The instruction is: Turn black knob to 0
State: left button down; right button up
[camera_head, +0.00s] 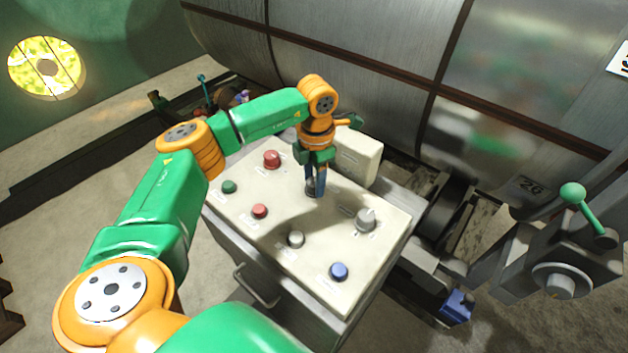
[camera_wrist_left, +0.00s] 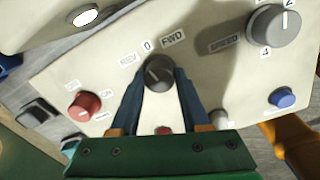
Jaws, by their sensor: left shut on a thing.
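The black knob (camera_wrist_left: 158,70) sits on the cream control panel (camera_head: 345,215). In the left wrist view the labels REV, 0 and FWD are set around its far side, with 0 between the other two. A light mark shows on its face, but I cannot tell exactly which label it points to. My left gripper (camera_head: 315,186) reaches down to the panel from above. Its two blue fingers are shut on the knob, one on each side. In the head view the fingers hide most of the knob. My right gripper is in neither view.
A cream box (camera_head: 358,155) stands behind the gripper.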

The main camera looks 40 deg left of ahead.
pick_arm(q)
jog(key=shift+m, duration=1.2)
jog(key=shift+c, duration=1.9)
grip_release()
notch_tip(320, 180, up, 6)
jog(key=shift+d+r+b, duration=0.15)
jog(key=shift+b, duration=0.8)
jog(key=shift+r, duration=0.45)
